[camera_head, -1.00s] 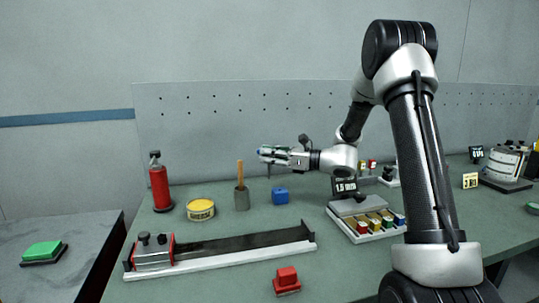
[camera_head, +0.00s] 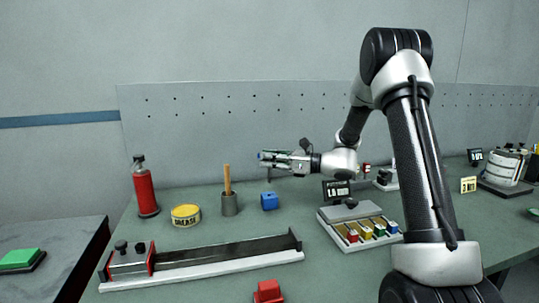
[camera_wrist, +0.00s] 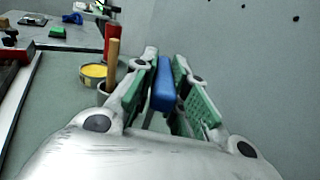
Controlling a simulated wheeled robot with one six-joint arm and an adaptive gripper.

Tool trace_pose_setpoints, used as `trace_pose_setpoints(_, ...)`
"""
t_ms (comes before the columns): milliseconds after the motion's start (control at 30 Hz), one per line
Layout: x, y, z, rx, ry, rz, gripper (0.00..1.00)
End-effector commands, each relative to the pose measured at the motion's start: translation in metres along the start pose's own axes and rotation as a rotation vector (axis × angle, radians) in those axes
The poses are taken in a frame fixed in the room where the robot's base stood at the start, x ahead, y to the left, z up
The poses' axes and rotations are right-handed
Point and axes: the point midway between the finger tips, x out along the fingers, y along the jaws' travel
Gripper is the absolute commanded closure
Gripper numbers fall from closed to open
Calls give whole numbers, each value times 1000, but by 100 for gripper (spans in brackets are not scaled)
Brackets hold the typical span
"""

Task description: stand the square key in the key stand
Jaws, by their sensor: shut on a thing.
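My gripper (camera_head: 268,157) is held level above the table, pointing left. It is shut on a blue bar-shaped piece, apparently the square key (camera_wrist: 163,88), which sits between the green finger pads in the wrist view. In the head view only a bit of blue shows at the fingertips, and a thin dark piece hangs below them. A small blue block (camera_head: 270,201) with a dark spot stands on the table below the gripper, apart from it. It may be the key stand; I cannot tell for sure.
A grey cup with a wooden handle (camera_head: 229,180), a yellow grease tin (camera_head: 185,215) and a red extinguisher (camera_head: 145,188) stand left. A long rail fixture (camera_head: 215,258) lies in front. A tray of coloured blocks (camera_head: 331,231) is right. A pegboard (camera_head: 190,140) rises behind.

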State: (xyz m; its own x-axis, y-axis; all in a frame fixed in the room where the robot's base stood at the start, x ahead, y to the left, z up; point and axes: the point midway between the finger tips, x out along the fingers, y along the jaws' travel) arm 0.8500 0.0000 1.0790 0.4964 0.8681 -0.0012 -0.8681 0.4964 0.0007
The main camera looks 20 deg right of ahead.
Motion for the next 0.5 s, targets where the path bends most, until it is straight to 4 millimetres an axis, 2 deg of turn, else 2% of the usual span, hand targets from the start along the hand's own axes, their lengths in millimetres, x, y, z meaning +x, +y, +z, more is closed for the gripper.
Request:
trace_pose_setpoints(233,0,0,-24,1,0,0,100)
trace_pose_setpoints(500,0,0,-35,-1,0,-1,100)
